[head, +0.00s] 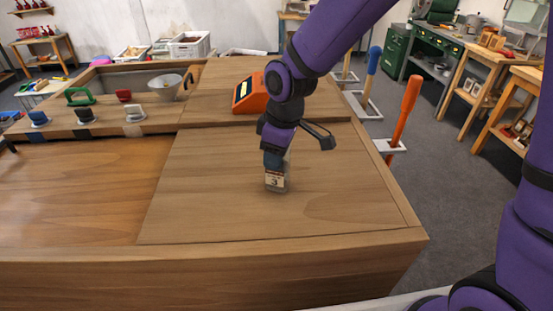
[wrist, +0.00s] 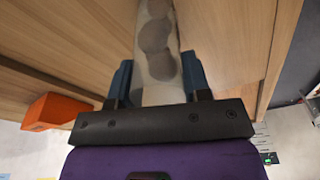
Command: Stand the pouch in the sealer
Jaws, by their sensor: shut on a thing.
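An orange device (head: 248,93) with a pale panel stands behind and to the left, apart from the pouch. It also shows in the wrist view (wrist: 53,110). I cannot tell for sure that it is the sealer.
The wooden counter (head: 200,215) is clear around the pouch. At the back left are a metal bowl (head: 164,86), a green-handled tool (head: 80,97) and several small dark and white pieces. A blue handle (head: 374,60) and an orange handle (head: 405,108) stand beyond the right edge.

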